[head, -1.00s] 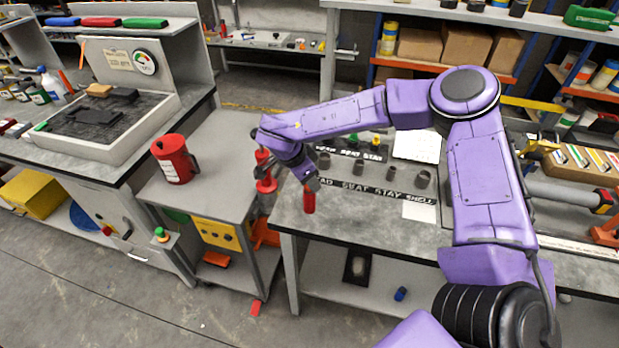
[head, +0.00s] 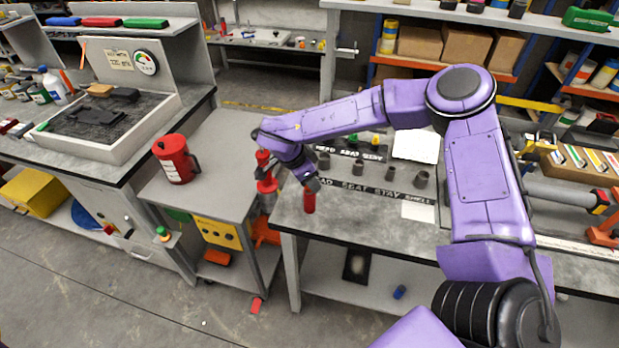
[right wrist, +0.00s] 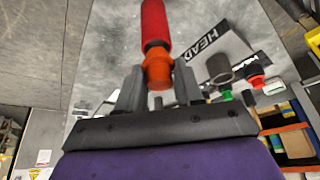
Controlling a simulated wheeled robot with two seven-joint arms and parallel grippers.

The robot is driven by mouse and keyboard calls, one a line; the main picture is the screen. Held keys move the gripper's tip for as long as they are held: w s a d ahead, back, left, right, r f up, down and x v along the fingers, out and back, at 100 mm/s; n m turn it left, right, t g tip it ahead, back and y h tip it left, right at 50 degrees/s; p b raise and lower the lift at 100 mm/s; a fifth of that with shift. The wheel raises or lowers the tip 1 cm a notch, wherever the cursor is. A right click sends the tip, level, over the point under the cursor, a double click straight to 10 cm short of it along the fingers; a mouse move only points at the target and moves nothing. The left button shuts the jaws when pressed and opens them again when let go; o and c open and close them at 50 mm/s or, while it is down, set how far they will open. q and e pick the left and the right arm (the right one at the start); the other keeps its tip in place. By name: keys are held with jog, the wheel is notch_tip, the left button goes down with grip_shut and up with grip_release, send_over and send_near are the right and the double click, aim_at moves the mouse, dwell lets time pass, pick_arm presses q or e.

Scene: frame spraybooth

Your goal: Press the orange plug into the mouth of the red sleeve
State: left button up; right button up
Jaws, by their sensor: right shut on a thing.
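The red sleeve (head: 309,203) stands at the left end of the grey workbench (head: 350,222). In the right wrist view the sleeve (right wrist: 154,22) is a long red cylinder at the top middle. My right gripper (head: 312,184) is just above the sleeve. In the right wrist view its fingers (right wrist: 159,80) are shut on the orange plug (right wrist: 158,71). The plug is in line with the sleeve, with a dark band between their coloured parts. I cannot tell whether the plug's tip is inside the mouth. The plug is hidden in the head view. My left gripper is not in view.
Several grey sleeves (head: 421,179) stand behind a lettered strip (head: 375,192) on the bench. The bench front is clear.

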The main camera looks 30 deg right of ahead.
jog(key=shift+f+b, duration=0.4)
jog(key=shift+f, duration=0.35)
jog(key=shift+s+r, duration=0.1)
jog(key=shift+r, duration=0.05)
jog(key=shift+r+p, duration=0.45)
jog(key=shift+p, duration=0.35)
jog(key=shift+r, duration=0.2)
jog(key=shift+f, duration=0.1)
jog(key=shift+p, duration=0.3)
jog(key=shift+a, duration=0.1)
